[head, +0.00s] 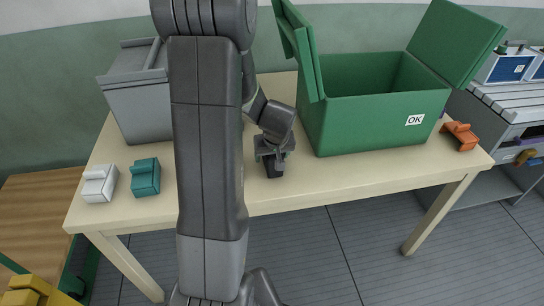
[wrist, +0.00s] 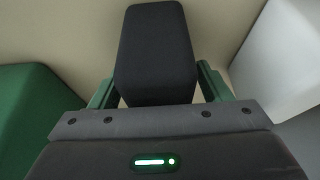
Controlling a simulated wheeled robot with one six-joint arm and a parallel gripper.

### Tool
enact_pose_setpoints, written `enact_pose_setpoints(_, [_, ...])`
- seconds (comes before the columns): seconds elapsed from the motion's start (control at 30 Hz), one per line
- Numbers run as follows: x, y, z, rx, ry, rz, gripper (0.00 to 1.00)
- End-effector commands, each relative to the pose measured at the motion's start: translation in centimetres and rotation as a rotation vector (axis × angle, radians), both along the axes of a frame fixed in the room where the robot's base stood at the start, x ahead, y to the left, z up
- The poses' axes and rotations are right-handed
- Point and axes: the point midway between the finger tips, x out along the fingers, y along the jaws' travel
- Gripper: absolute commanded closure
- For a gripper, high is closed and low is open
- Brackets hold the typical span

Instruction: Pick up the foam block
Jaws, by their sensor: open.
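The foam block is a dark grey, nearly black block (wrist: 155,50) that fills the top middle of the wrist view. In the head view its dark end (head: 275,170) shows just below my gripper, over the pale table. My gripper (head: 273,150) is open. In the wrist view its two green fingers (wrist: 156,85) stand on either side of the block's near part. A narrow gap shows by the fingers, and I cannot tell whether either one touches the block. My gripper hides part of the block in the head view.
A green open box (head: 385,120) with raised flaps and an OK label stands right of my gripper. A grey box (head: 140,108) stands at the left. White (head: 99,184), teal (head: 146,177) and orange (head: 460,136) parts lie on the table (head: 330,182). A grey cart is at far right.

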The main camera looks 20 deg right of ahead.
Motion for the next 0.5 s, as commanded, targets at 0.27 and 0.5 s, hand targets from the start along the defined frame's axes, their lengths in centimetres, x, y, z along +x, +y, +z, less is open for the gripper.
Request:
enact_pose_setpoints(0.27, [0.01, 0.0, 0.03, 0.0, 0.0, 0.0, 0.49])
enact_pose_setpoints(0.5, [0.02, 0.0, 0.04, 0.0, -0.001, 0.0, 0.77])
